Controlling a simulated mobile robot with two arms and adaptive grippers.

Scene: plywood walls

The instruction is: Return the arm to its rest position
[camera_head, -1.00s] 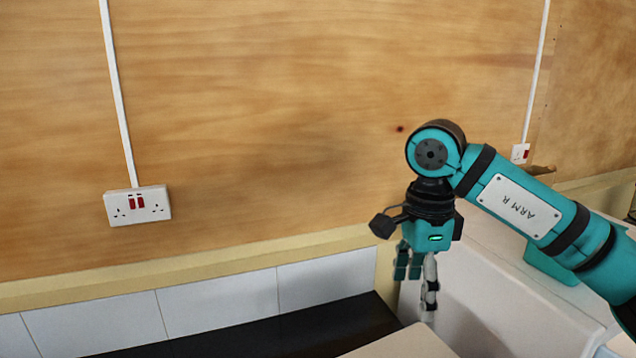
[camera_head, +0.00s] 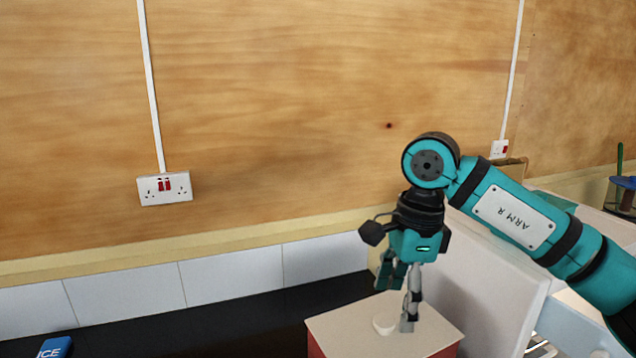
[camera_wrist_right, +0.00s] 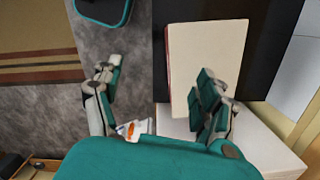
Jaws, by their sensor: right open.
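My right arm, labelled ARM R, comes in from the right in the head view. Its gripper (camera_head: 401,300) points down in front of the pale top of a red-sided box (camera_head: 350,335). The box's pale top (camera_wrist_right: 222,50) lies beyond the right-hand finger there. Whether the fingers touch the box is unclear. My left gripper is not in view.
A black counter (camera_head: 220,325) runs along the tiled plywood wall, with a blue item (camera_head: 55,347) at its left end. A white panel (camera_head: 480,275) stands right of the box. A double socket (camera_head: 164,188) is on the wall. Part of a patterned rug (camera_wrist_right: 40,55) shows in the wrist view.

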